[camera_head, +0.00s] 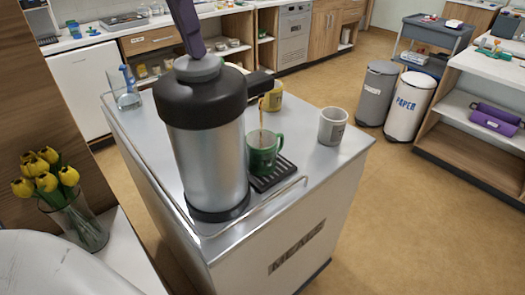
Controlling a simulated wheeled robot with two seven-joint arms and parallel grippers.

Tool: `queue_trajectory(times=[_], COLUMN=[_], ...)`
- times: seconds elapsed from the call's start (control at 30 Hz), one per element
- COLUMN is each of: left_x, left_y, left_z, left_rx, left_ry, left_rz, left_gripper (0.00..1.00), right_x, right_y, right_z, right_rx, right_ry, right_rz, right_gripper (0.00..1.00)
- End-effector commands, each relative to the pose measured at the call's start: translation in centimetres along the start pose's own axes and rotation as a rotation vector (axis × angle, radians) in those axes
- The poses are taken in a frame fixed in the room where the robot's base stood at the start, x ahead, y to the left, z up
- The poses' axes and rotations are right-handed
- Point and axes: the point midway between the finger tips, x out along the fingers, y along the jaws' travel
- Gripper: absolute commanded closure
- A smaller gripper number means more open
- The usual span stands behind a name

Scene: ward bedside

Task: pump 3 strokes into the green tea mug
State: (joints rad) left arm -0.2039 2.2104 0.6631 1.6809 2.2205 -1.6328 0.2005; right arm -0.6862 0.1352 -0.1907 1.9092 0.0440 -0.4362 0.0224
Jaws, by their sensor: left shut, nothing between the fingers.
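A steel airpot with a black top (208,150) stands upright on the white cart (330,165). My left gripper (198,52), purple and shut, points down from above with its tips at the grey pump knob (198,68); it appears to touch the knob. Nothing shows between the fingers. The green mug (262,155) stands on a black drip tray (272,176) under the spout (260,82). A thin brown stream (262,118) runs from the spout down into the green mug. The liquid level inside is too small to tell. My right gripper is out of view.
A yellow mug (272,97) stands behind the spout and a white mug (332,126) to the right of the green mug. A spray bottle (129,92) is at the cart's back left. A raised rail (255,215) runs along the front edge. Yellow tulips (47,175) stand at left.

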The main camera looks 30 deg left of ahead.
Motion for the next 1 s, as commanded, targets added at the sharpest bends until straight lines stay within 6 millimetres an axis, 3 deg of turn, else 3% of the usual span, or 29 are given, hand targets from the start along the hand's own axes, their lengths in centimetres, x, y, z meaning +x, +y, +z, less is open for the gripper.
queue_trajectory(times=[0.47,1.0], left_x=[1.1,-1.5], left_y=[0.1,0.0], left_z=[0.3,-0.2], left_rx=[0.001,0.001], left_ry=[-0.010,-0.007], left_rz=[0.004,0.001], left_gripper=[1.00,1.00], right_x=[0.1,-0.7], right_y=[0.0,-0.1], right_z=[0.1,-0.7], right_rx=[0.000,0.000], right_ry=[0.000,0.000], right_rz=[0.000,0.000], right_gripper=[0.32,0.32])
